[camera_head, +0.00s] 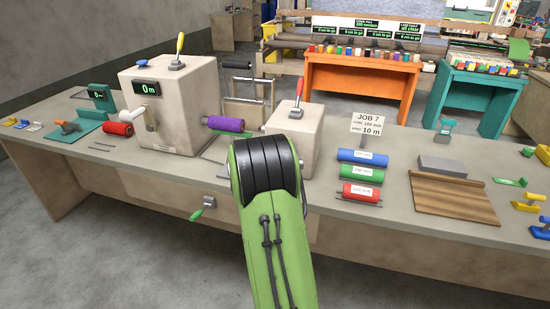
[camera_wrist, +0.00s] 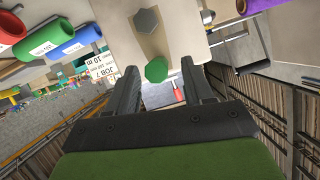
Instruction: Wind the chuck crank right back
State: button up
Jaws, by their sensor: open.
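In the wrist view a green knob (camera_wrist: 156,69) shows between my fingertips. It is joined to a pale arm near a grey hexagonal part (camera_wrist: 146,19) on the pale block. I take this to be the chuck crank. My gripper (camera_wrist: 160,73) is open, with one finger on each side of the knob in the picture; I cannot tell whether either touches it. In the head view my green arm hides the gripper and this knob. The tailstock block (camera_head: 310,140), with a red-handled lever (camera_head: 299,92) on top, stands just beyond my arm.
A larger headstock (camera_head: 185,105) with a "0 m" display and a white-handled crank (camera_head: 150,118) stands left. A purple roll (camera_head: 226,124) lies between the blocks. Another green-handled crank (camera_head: 203,209) is on the bench front. Blue, green and red rolls lie right of the tailstock.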

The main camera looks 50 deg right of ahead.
jog(key=v, duration=1)
jog(key=shift+a, duration=0.2)
